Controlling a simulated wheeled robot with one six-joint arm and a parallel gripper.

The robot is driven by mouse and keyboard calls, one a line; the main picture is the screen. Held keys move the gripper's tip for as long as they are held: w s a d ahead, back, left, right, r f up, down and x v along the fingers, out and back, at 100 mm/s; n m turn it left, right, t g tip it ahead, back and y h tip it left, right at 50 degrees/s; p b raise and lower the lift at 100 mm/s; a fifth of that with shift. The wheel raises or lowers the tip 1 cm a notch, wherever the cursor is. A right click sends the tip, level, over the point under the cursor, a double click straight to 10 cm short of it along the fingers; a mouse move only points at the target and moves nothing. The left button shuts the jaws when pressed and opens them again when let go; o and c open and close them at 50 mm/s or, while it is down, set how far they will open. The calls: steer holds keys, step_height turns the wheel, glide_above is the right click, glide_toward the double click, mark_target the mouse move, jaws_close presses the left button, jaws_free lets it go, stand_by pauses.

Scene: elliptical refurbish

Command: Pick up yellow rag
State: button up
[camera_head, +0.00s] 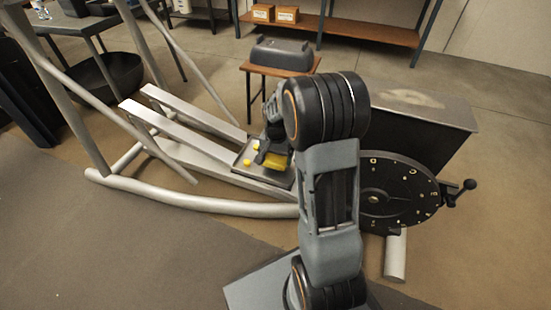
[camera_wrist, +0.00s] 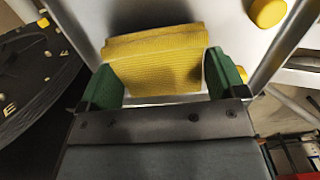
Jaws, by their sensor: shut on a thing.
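The yellow rag (camera_wrist: 158,70) is a folded, ribbed cloth. In the wrist view it sits between the two green fingertips of my gripper (camera_wrist: 164,78), which are shut on it. In the head view the rag (camera_head: 276,160) shows as a yellow patch under my gripper (camera_head: 268,153), at the grey tray (camera_head: 243,165) of the elliptical machine. Whether the rag touches the tray is hard to tell. My arm hides part of this area.
Yellow knobs (camera_head: 247,162) sit on the tray beside the rag. A black dial wheel (camera_head: 400,195) with a crank handle is at the right. Silver rails (camera_head: 190,120) run to the left. A small wooden table (camera_head: 262,70) with a grey case stands behind.

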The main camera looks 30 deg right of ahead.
steer(key=s+d+r+p, duration=0.2)
steer(key=s+r+p, duration=0.1)
steer(key=s+r, duration=0.2)
steer(key=s+d+r+p, duration=0.2)
steer(key=s+r+p, duration=0.1)
steer(key=s+r, duration=0.3)
steer(key=shift+s+d+r, duration=0.25)
steer(key=shift+s, duration=0.9)
